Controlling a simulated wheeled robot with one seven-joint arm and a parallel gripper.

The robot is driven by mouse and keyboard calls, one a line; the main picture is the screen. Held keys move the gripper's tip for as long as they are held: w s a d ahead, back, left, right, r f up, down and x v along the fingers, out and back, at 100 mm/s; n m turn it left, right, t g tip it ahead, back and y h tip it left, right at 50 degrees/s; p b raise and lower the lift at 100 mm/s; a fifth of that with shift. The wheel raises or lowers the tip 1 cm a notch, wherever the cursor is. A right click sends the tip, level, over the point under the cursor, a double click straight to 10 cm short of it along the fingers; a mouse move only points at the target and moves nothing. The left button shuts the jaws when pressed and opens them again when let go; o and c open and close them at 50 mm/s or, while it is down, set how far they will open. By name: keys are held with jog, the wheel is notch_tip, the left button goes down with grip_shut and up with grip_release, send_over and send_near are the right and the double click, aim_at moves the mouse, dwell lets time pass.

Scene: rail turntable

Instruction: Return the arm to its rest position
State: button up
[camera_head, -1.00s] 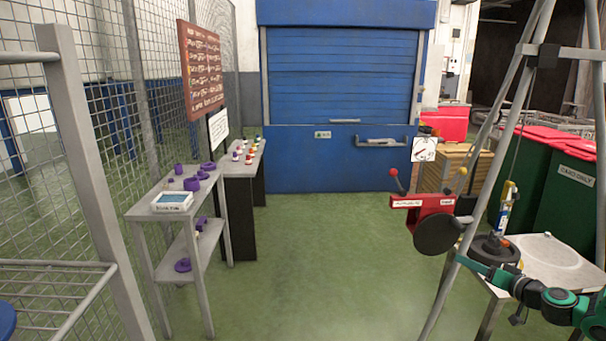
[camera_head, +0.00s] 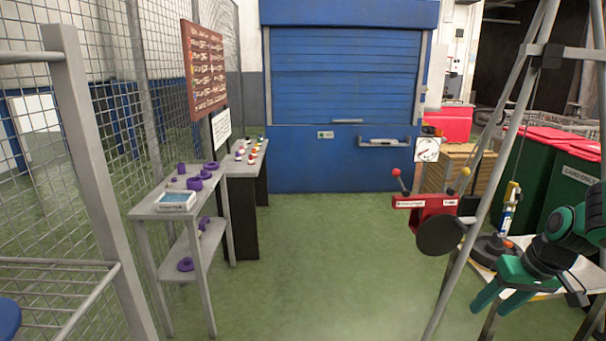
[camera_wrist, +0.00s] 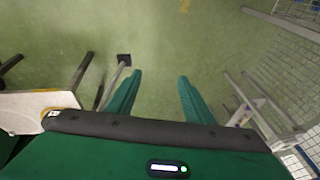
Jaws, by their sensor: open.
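My gripper (camera_head: 497,301) is green and shows at the lower right of the head view, in front of the small table on the right. Its two fingers are apart and point down and to the left. In the wrist view my gripper (camera_wrist: 157,88) has both green fingers spread, with only green floor between them. It holds nothing and touches nothing that I can see. My green and black arm comes in from the right edge of the head view.
A grey tripod frame (camera_head: 486,180) stands close beside my gripper. A red device (camera_head: 427,203) with a dark disc is beside it. Green bins (camera_head: 570,185) stand behind the table. A grey shelf (camera_head: 205,256) with purple parts is at left. The green floor (camera_head: 330,260) between is clear.

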jog(key=s+a+r+m+g, duration=0.1)
jog(key=s+r+m, duration=0.1)
jog(key=s, duration=0.9)
jog(key=s+a+r+m+g+h, duration=0.1)
jog(key=s+r, duration=0.4)
jog(key=s, duration=0.6)
jog(key=m+g, duration=0.1)
jog(key=m, duration=0.1)
jog(key=shift+m+h, duration=0.3)
jog(key=shift+w+a, duration=0.1)
jog(key=shift+w+f, duration=0.2)
jog(key=shift+w, duration=0.4)
